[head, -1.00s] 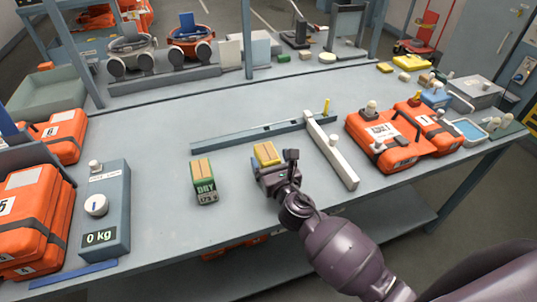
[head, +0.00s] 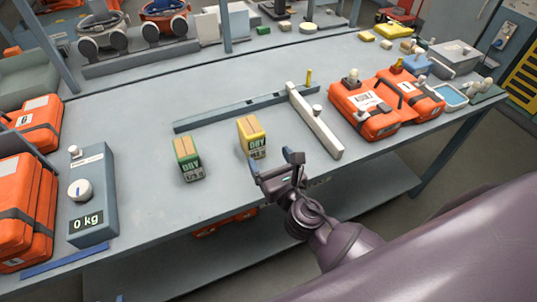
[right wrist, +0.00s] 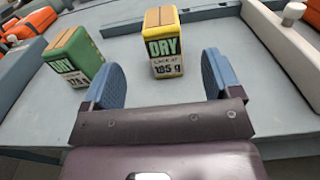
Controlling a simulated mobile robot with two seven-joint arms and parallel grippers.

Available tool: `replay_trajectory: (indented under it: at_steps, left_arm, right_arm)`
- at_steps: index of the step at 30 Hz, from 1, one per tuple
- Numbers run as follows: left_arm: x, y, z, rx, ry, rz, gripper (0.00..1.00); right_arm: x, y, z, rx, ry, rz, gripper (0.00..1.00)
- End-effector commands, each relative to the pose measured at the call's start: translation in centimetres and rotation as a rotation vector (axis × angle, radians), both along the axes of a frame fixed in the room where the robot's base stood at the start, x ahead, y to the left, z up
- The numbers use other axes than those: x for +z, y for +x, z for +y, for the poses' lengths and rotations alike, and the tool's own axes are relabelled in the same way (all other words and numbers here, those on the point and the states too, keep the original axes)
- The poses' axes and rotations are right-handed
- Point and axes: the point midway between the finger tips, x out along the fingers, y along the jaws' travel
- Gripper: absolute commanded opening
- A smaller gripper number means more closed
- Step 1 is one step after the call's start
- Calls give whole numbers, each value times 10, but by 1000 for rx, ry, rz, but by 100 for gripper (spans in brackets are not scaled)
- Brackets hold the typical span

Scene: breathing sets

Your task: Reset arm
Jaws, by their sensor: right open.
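My right gripper (head: 273,167) is open and empty at the table's front edge. In the right wrist view its two blue fingers (right wrist: 163,80) stand apart with nothing between them. A yellow box labelled DRY (head: 252,138) stands upright on the table just beyond the fingertips; it also shows in the right wrist view (right wrist: 163,45). A green box labelled DRY (head: 188,160) stands to its left, and also shows in the right wrist view (right wrist: 74,58). My left gripper is not in view.
A white bar (head: 315,122) and a dark rail (head: 230,112) lie behind and right of the boxes. Orange cases (head: 362,112) stand at the right. A scale reading 0 kg (head: 92,195) and more orange cases (head: 22,210) are at the left.

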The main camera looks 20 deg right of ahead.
Motion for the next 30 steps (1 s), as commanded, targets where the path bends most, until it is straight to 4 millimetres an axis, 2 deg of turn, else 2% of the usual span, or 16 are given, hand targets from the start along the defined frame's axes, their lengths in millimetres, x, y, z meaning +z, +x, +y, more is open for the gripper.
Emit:
replay_trajectory:
  at_steps: [7, 11, 14, 17, 21, 26, 30]
  left_arm:
    - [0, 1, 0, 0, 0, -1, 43]
    - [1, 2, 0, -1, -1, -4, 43]
    - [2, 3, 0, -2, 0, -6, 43]
    - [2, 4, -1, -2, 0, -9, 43]
    - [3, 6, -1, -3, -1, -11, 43]
    - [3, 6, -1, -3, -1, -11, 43]
    - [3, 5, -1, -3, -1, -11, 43]
  right_arm:
    - [0, 0, -1, -3, 7, 1, 84]
    - [1, -4, -12, -57, 127, 25, 84]
    - [0, -12, -32, -161, 356, 68, 84]
    - [-5, -27, -58, -309, 660, 114, 84]
    - [-16, -54, -88, -537, 1094, 155, 84]
    - [-30, -93, -109, -819, 1553, 166, 84]
    - [-39, -130, -116, -1082, 1906, 145, 84]
